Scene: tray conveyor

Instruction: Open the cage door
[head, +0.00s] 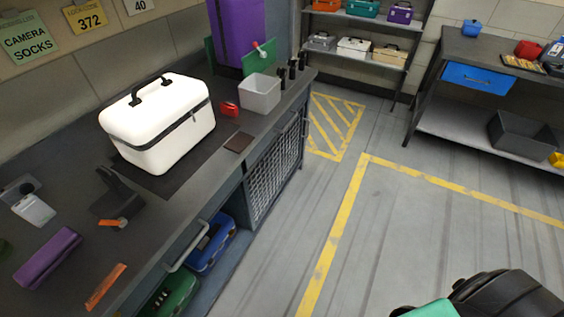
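The cage door (274,172) is a grey wire-mesh panel in a dark frame, under the far part of the workbench on its aisle side. It looks shut, flush with the bench front. A small upright bar shows near its far top corner; I cannot tell if it is the handle. A black and teal part at the bottom right edge seems to be part of my own arm. Neither gripper's fingers show in the head view.
The workbench (75,222) carries a white case (160,128), a grey bin (260,94) and small tools. A grey bar handle (188,247) juts out nearer me, beside a blue case (212,248). The aisle floor (420,235), with yellow lines, is clear.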

